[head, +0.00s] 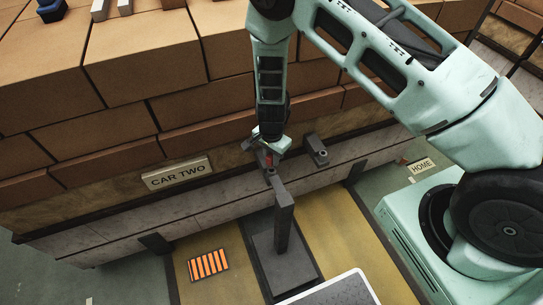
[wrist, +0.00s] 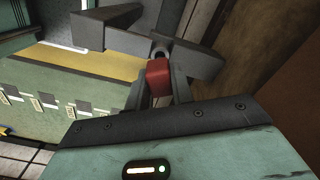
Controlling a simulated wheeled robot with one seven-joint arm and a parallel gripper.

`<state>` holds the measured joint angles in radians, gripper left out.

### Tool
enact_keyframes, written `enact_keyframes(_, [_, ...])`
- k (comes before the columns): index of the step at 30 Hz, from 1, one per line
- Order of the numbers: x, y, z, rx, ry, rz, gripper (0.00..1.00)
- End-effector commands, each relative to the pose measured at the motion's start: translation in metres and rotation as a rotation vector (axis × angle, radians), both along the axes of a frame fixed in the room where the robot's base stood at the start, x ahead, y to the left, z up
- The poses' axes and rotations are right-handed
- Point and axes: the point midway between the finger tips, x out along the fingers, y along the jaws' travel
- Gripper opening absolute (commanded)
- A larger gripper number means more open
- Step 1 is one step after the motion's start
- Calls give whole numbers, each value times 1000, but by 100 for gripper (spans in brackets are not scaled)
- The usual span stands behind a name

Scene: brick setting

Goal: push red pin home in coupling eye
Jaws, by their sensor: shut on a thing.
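My gripper (head: 267,151) points down at the side of the brick-loaded car, just right of the CAR TWO sign. It is shut on the red pin (head: 268,160), which shows as a small red patch between the fingers. In the wrist view the pin's square red head (wrist: 159,78) sits between the two dark fingers. Just beyond it are the dark grey coupling eye (wrist: 161,52) and grey arms. In the head view the eye lies directly below the gripper, mostly hidden. I cannot tell how deep the pin sits.
A grey upright bar (head: 284,215) stands on a dark base close in front of the gripper. A second grey bracket (head: 317,150) sticks out to the right. The CAR TWO sign (head: 178,173) is at left. An orange-striped plate (head: 208,264) lies on the yellow floor.

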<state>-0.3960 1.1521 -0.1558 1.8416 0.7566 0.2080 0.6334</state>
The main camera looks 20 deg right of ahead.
Motion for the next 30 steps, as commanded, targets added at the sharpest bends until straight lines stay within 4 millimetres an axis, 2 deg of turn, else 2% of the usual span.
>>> enact_keyframes(15, [0,0,-1,0,0,0,0])
enact_keyframes(30, [0,0,-14,0,0,0,0])
